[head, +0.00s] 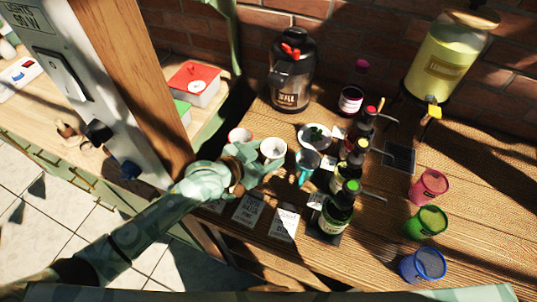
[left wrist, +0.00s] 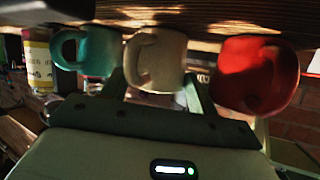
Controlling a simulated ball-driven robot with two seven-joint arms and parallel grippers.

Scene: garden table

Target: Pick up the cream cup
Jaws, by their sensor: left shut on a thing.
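The cream cup (head: 273,149) stands upright on the wooden table in the head view, with my left gripper (head: 262,160) at it. In the left wrist view the cream cup (left wrist: 156,60) sits between the two fingers of my left gripper (left wrist: 155,88), its handle facing the camera. The gripper is shut on the cup. A red cup (head: 240,135) is just to its left in the head view, and a teal cup (head: 307,166) is to its right. The wrist view shows the teal cup (left wrist: 86,50) and red cup (left wrist: 257,75) on either side. My right gripper is not in view.
Several syrup bottles (head: 338,206) stand right of the cups. A black coffee urn (head: 290,75) and a yellow drink dispenser (head: 446,65) stand behind. Pink (head: 428,186), green (head: 427,222) and blue (head: 423,265) tumblers are at the right. A wooden post (head: 140,80) rises left of the cups.

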